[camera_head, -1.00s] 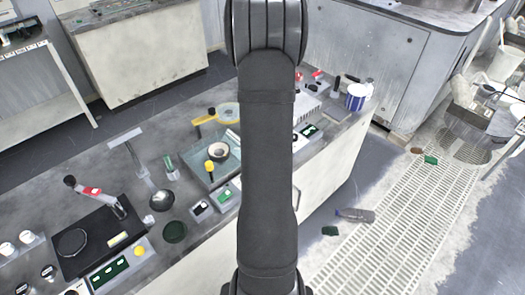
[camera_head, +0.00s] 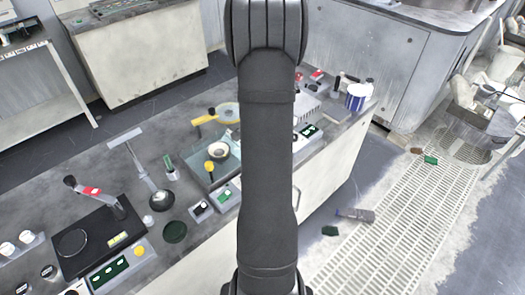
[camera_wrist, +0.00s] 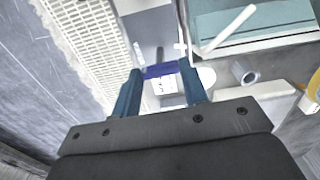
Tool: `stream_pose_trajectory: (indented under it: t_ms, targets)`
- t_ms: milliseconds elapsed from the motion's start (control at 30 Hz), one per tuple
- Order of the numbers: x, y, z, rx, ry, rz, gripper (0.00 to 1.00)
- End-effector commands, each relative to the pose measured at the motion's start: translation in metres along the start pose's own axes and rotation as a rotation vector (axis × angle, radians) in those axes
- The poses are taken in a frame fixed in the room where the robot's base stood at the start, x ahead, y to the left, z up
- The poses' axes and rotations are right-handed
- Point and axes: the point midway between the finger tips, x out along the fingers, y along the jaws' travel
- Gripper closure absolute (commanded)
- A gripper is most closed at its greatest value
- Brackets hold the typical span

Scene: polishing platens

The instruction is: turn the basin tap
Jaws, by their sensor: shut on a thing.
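My gripper (camera_wrist: 160,88) shows in the wrist view, with its two blue-teal fingers on either side of a blue bar-like piece (camera_wrist: 160,71). The fingers are shut on this piece near their tips. A white block lies just beyond or under it. I cannot tell for sure whether the blue piece is the basin tap's handle. In the head view my gripper is hidden behind my dark arm. A teal-walled basin or tray (camera_head: 230,172) stands on the bench, partly covered by my arm.
The grey bench (camera_head: 110,185) holds a black plate device (camera_head: 90,240), a dark green disc (camera_head: 175,232) and a yellow-armed item (camera_head: 205,119). A blue-and-white tub (camera_head: 356,97) stands at its far right end. Floor grating (camera_head: 400,230) lies to the right.

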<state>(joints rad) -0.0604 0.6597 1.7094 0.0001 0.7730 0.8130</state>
Motion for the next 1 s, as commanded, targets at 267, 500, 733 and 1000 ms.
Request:
stream_pose_trajectory:
  t_ms: [267, 500, 733, 1000]
  targets:
    - [-0.001, -0.0006, -0.0005, 0.047, 0.002, -0.002, 0.83]
    - [-0.0011, -0.0006, -0.0005, 0.05, 0.002, -0.002, 0.83]
    - [-0.001, -0.0006, -0.0005, 0.049, 0.002, -0.002, 0.4]
    - [-0.0006, -0.0003, -0.0003, 0.048, 0.001, -0.001, 0.38]
